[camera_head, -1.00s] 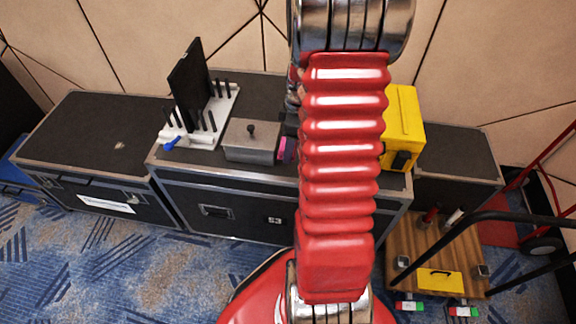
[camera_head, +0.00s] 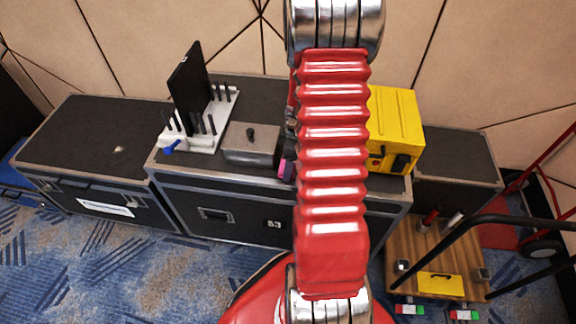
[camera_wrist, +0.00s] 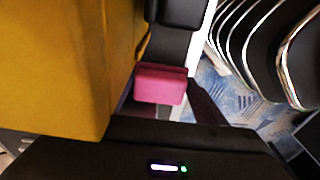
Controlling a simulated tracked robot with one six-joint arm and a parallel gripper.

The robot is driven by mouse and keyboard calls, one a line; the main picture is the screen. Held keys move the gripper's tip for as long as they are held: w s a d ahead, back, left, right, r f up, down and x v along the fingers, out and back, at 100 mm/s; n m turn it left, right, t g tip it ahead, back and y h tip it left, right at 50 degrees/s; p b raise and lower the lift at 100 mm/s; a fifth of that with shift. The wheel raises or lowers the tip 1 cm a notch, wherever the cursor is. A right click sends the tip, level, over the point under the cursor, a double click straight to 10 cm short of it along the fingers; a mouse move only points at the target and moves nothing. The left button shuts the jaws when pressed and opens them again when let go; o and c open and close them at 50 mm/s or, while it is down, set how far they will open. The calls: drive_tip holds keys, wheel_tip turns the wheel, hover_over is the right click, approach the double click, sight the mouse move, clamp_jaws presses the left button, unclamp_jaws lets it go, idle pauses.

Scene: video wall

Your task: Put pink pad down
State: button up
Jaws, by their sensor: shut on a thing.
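The pink pad (camera_wrist: 160,84) is a small block in the middle of the wrist view. In the head view a sliver of the pink pad (camera_head: 286,168) shows at the left edge of my red arm, by the front edge of the middle black case (camera_head: 240,180). My gripper (camera_wrist: 172,102) is dark and shut on the pad. In the head view my arm hides most of the gripper. I cannot tell whether the pad touches the case top.
A yellow box (camera_head: 397,125) stands right of my arm and fills the left of the wrist view. A grey metal box (camera_head: 252,145) is close left of the pad. A white rack (camera_head: 205,130) with black pegs stands farther left.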

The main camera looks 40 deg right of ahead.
drive_tip(key=shift+f, duration=0.55)
drive_tip(key=o, duration=1.1)
drive_tip(key=r, duration=0.8)
drive_tip(key=s+d+r, duration=0.1)
drive_tip(key=r, duration=0.3)
drive_tip(key=shift+a, duration=0.1)
